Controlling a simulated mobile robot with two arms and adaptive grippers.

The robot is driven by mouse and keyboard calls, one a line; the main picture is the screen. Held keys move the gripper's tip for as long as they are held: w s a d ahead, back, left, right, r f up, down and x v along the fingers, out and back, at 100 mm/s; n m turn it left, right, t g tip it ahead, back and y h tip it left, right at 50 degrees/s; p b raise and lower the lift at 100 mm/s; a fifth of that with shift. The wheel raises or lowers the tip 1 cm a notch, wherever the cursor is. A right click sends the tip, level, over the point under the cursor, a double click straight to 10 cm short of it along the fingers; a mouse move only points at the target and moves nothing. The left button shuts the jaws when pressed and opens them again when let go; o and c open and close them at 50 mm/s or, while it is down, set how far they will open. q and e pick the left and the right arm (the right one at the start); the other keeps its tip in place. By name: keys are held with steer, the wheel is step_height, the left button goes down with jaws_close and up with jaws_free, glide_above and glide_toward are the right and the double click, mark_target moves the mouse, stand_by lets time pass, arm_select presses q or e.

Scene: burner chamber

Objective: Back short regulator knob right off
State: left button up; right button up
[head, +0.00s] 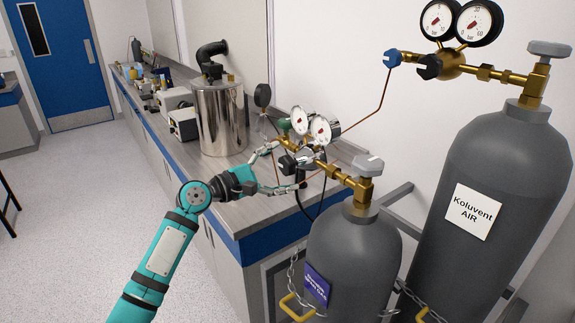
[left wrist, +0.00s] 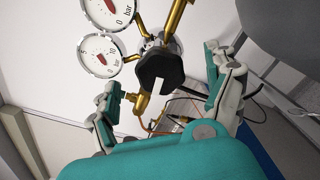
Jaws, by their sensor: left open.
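The short grey cylinder (head: 352,250) stands at the front centre, with a brass regulator and two round gauges (head: 320,128) on top. The regulator's black knob (head: 287,164) faces my left gripper. In the left wrist view the knob (left wrist: 160,68) is dark and lobed with a white bar mark. My left gripper (head: 284,167) is open, one finger above and one below the knob in the head view. In the wrist view, its fingers (left wrist: 163,82) stand apart on either side of the knob, with visible gaps. My right gripper is not in view.
A taller grey cylinder labelled Koluvent AIR (head: 495,190) stands at right with its own regulator. A bench (head: 210,185) behind carries a shiny metal vessel (head: 220,115) and several instruments. A chain (head: 292,275) runs around the short cylinder. Floor at left is clear.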

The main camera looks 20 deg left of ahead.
arm_select(q)
steer(key=shift+v, duration=2.4)
